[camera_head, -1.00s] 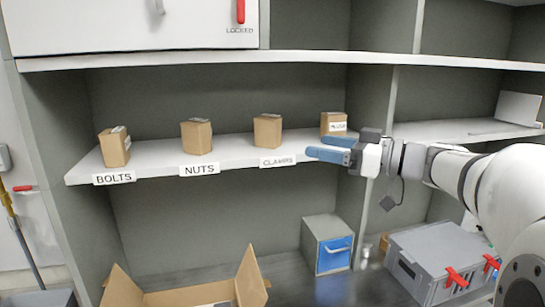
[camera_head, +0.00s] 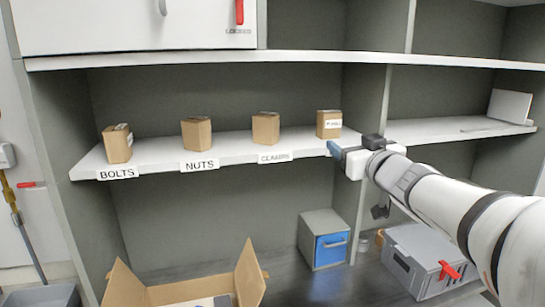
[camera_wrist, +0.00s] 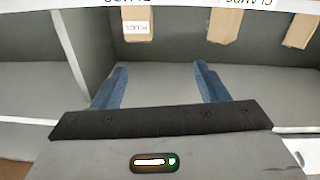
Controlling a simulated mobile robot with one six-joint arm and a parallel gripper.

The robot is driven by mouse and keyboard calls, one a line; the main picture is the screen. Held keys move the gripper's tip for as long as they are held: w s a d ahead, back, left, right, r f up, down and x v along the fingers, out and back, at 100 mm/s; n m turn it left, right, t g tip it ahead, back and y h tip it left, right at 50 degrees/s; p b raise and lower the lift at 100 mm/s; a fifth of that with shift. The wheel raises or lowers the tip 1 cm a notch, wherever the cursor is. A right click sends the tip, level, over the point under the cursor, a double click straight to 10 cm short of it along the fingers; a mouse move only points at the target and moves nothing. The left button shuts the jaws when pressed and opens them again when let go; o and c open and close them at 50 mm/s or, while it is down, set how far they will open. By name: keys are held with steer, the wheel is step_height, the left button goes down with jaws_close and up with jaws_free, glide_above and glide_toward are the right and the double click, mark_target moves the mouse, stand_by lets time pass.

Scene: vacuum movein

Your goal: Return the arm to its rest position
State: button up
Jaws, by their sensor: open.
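My gripper (camera_head: 334,150) is at the front edge of the shelf (camera_head: 235,147), at its right end, just below the rightmost small box (camera_head: 329,124). In the wrist view my gripper (camera_wrist: 160,78) shows two blue fingers spread wide with nothing between them. In the head view the fingers are foreshortened and partly overlap. My white arm reaches in from the lower right.
More cardboard boxes stand on the shelf: bolts (camera_head: 117,145), nuts (camera_head: 197,133) and clamps (camera_head: 265,128). Below are an open carton (camera_head: 185,291), a blue-fronted drawer box (camera_head: 324,240) and a grey case (camera_head: 420,262). A vertical divider (camera_head: 378,120) stands close by my gripper.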

steer(key=s+d+f+m+g+h, duration=0.2)
steer(key=s+f+g+h, duration=0.15)
steer(key=f, duration=0.25)
steer(key=s+d+f+m+g+h, duration=0.2)
steer(key=s+f+m+h, duration=0.15)
steer(key=f, duration=0.35)
steer(key=s+a+f+n+g+y, duration=0.1)
steer(key=s+a+f+g, duration=0.2)
steer(key=s+f, duration=0.3)
steer(key=s+a+f+g+y, duration=0.1)
steer(key=s+f+g, duration=0.5)
steer(key=s, duration=0.6)
steer(key=shift+a+f+n+y, duration=0.35)
steer(key=shift+a+f, duration=0.25)
steer(key=shift+a, duration=0.3)
steer(key=shift+s, duration=0.1)
